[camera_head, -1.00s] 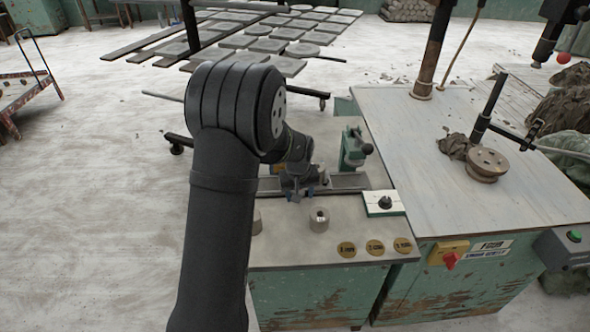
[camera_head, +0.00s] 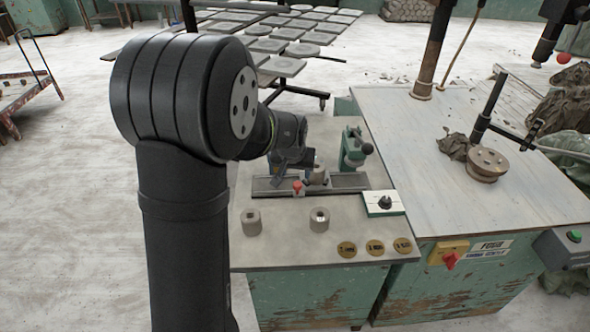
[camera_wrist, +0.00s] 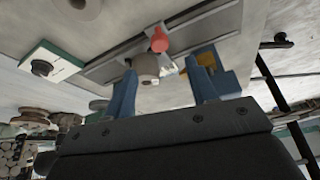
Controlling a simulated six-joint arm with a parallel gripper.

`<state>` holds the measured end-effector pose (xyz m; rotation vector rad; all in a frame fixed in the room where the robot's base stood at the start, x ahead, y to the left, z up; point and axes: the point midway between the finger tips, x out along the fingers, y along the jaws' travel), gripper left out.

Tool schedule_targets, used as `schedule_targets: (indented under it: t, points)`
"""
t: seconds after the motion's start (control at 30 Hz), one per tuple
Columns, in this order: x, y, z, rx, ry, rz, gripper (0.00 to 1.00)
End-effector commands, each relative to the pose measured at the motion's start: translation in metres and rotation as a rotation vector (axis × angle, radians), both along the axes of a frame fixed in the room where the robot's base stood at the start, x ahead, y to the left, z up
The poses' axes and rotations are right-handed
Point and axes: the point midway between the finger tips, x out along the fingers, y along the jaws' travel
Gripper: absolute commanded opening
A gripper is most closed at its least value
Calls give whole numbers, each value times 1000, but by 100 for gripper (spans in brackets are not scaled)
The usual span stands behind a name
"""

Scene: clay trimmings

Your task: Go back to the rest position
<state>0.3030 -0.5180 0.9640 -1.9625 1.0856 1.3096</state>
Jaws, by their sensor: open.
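My gripper (camera_head: 288,178) is over the back part of the grey bench, beside a metal rail (camera_head: 348,181); the arm partly hides it. In the wrist view its two blue fingers stand apart (camera_wrist: 165,85), with nothing held between them. Beyond them in that view are a grey clay cylinder (camera_wrist: 146,68) and a red knob (camera_wrist: 159,40) at the rail. In the head view a cylinder (camera_head: 319,173) and the red knob (camera_head: 297,187) show at the rail. Two more grey cylinders, a left one (camera_head: 251,222) and a right one (camera_head: 319,219), stand on the bench in front.
A green clamp-like fixture (camera_head: 354,150) stands behind the rail. A white plate with a black knob (camera_head: 384,203) and several round brass labels (camera_head: 375,247) are at the bench's right.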

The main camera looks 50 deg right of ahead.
Motion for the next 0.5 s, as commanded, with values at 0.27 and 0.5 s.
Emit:
schedule_targets:
  t: [0.27, 0.5]
  points:
    - [-2, 3, 7, 0, 0, 0, 52]
    - [-2, 2, 6, 1, 1, 0, 52]
